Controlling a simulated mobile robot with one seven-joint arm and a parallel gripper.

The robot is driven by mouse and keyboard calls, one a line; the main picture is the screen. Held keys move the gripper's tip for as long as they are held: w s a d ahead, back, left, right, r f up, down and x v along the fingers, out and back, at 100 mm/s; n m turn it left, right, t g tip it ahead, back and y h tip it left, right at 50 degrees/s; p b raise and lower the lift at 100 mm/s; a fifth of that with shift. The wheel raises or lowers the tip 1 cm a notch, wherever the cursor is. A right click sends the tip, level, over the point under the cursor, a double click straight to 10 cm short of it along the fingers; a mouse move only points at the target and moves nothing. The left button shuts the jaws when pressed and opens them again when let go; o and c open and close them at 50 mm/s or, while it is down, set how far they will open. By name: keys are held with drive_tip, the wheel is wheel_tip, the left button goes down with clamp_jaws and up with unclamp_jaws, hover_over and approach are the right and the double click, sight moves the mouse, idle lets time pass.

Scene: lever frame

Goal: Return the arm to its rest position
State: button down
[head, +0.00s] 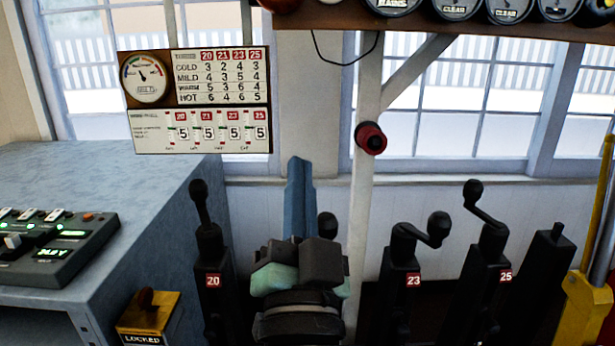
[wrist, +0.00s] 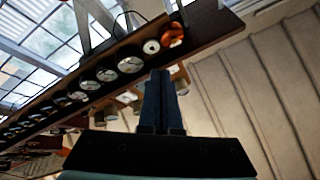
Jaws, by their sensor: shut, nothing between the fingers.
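My gripper (head: 300,180) points upward in the middle of the head view, in front of the lever frame. Its long blue fingers are pressed together with nothing between them. In the wrist view my gripper (wrist: 162,75) also shows shut, with the fingertips toward the shelf of gauges. My arm hides most of a lever behind it; only a black knob (head: 327,225) shows to the right of the fingers. My gripper appears apart from every lever.
Lever 20 (head: 208,260) stands to the left, lever 23 (head: 405,265) and lever 25 (head: 485,260) to the right. A chart board (head: 200,100) hangs at upper left. A shelf with gauges (head: 430,18) runs overhead. A grey console (head: 55,245), a yellow LOCKED box (head: 150,318) and a post with a red knob (head: 370,138) are near.

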drive_tip(key=s+r+n+t, duration=0.25)
drive_tip(key=s+r, duration=0.35)
drive_tip(key=r, duration=0.3)
drive_tip(key=s+r+n+t, duration=0.1)
drive_tip(key=s+r+n, duration=0.4)
drive_tip(key=r, duration=0.4)
wheel_tip(320, 180, up, 14)
drive_tip(key=m+p, duration=0.1)
drive_tip(key=p, duration=1.4)
drive_tip(key=shift+s+d+r+h, duration=0.2)
drive_tip(key=shift+d+h, duration=0.15)
drive_tip(key=shift+h, duration=0.05)
